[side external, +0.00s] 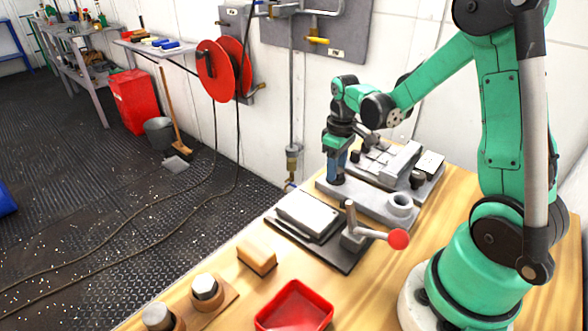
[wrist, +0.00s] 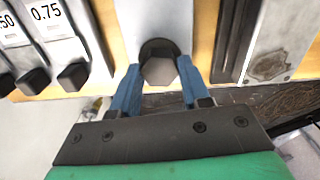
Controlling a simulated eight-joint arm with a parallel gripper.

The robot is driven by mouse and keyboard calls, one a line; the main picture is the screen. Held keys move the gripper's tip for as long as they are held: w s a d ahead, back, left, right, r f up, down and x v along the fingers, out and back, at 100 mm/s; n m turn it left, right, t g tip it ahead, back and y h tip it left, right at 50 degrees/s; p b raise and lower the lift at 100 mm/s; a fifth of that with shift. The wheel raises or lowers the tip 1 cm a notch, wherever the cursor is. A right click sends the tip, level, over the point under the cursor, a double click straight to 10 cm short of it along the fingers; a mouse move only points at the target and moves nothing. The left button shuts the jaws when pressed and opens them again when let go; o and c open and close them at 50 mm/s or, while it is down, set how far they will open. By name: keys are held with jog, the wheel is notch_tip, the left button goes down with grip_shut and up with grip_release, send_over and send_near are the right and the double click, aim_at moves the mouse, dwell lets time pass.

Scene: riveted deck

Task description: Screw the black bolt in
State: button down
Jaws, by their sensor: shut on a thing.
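My gripper (side external: 336,176), with blue fingers, points straight down at the far left end of a grey metal plate (side external: 372,203). In the wrist view, my gripper (wrist: 158,88) is shut on a hex-headed bolt (wrist: 159,71), with one finger on each side of the head. The head's top looks grey and its sides dark. A dark round part shows behind the head, against the pale plate (wrist: 155,20). The bolt's shank and how deep it sits are hidden. In the side view, the fingers cover the bolt. A raised round collar (side external: 400,202) stands at the plate's other end.
A clamp fixture with a red-knobbed handle (side external: 398,239) stands in front of the plate. Behind it is another fixture (side external: 402,160) with dark knobs.

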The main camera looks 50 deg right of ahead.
jog(key=m, duration=0.6)
jog(key=shift+m, duration=0.3)
jog(key=m, duration=1.1)
jog(key=shift+m, duration=0.3)
jog(key=m, duration=0.6)
jog(key=shift+m, duration=0.3)
jog(key=m, duration=1)
jog(key=shift+m, duration=2.2)
